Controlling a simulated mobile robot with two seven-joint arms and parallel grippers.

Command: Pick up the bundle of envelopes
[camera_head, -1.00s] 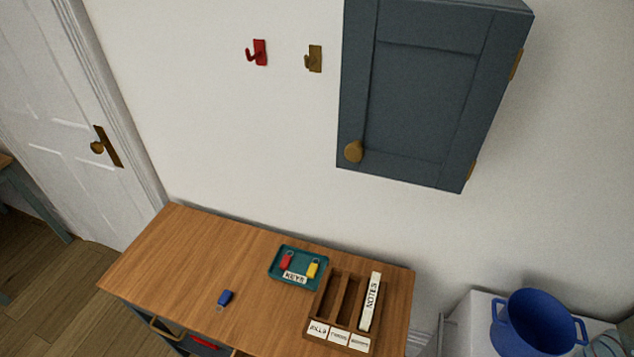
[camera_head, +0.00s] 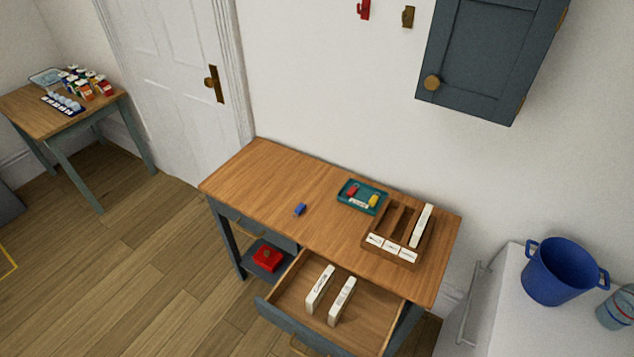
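Two white bundles stand on edge in the open drawer (camera_head: 288,300) of the wooden table: a left bundle (camera_head: 319,289) with dark lettering too small to read for sure, and a right bundle (camera_head: 342,301) with less legible print. A third white bundle (camera_head: 421,226), lettered NOTES in the earlier view, stands in the right slot of the wooden sorter (camera_head: 399,222) on the tabletop. The sorter's other slots look empty, with white labels along its front. Neither of my grippers is in view.
The tabletop (camera_head: 275,175) also holds a teal key tray (camera_head: 362,197) and a blue key fob (camera_head: 300,209). A red box (camera_head: 267,258) sits on a lower shelf. A blue pot (camera_head: 560,271) stands at right. Floor (camera_head: 150,270) at left is clear.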

